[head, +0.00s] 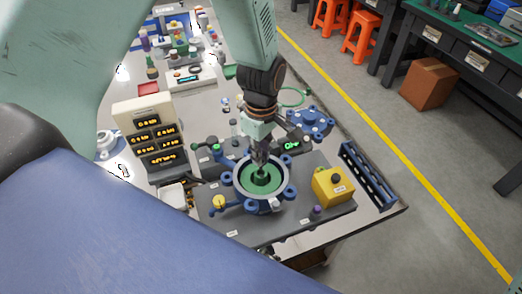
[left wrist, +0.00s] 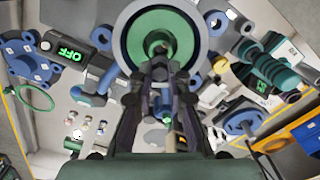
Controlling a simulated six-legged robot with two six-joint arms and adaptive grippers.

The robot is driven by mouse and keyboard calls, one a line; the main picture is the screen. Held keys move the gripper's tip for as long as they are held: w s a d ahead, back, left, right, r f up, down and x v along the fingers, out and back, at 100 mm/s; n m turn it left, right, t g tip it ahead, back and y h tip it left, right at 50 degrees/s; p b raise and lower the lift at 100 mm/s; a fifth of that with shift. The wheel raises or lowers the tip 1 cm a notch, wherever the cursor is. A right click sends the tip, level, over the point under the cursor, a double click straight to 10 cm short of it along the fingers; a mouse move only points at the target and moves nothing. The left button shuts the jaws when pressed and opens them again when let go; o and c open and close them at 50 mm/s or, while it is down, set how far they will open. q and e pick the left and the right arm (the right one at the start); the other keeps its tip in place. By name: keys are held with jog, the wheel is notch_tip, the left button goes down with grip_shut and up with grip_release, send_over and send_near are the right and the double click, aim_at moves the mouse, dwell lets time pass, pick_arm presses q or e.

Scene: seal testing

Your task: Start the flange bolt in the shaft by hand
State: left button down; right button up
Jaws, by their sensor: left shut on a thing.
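My left gripper (head: 260,168) points down over the middle of the round fixture (head: 287,190), which has a pale ring and a green inner disc (head: 262,187). In the left wrist view, my left gripper's fingertips (left wrist: 159,58) are close together at the disc's dark centre, where the shaft is. The gripper is shut on a small part, apparently the flange bolt, mostly hidden by the fingers. I cannot tell whether the bolt touches or sits in the shaft. The green disc also shows in the left wrist view (left wrist: 138,38). My right gripper is not in view.
A yellow button box (head: 332,187) stands right of the fixture, with a blue rack (head: 367,176) beyond it. A blue flanged part (head: 311,122) lies behind. A panel of orange displays (head: 150,134) stands left. A lit green readout (left wrist: 73,55) reads OFF.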

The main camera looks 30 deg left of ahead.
pick_arm(q)
jog(key=shift+f, duration=0.2)
jog(key=shift+f+b, duration=0.45)
jog(key=shift+f, duration=0.3)
jog(key=shift+f, duration=1)
dwell(1.1)
jog(key=shift+s+f, duration=0.1)
jog(key=shift+s, duration=0.1)
dwell(1.0)
jog(key=shift+m+p, duration=0.3)
jog(key=shift+m, duration=0.4)
jog(key=shift+s+m+p, duration=0.1)
jog(key=shift+m+p, duration=0.35)
jog(key=shift+m, duration=0.85)
jog(key=shift+f, duration=0.1)
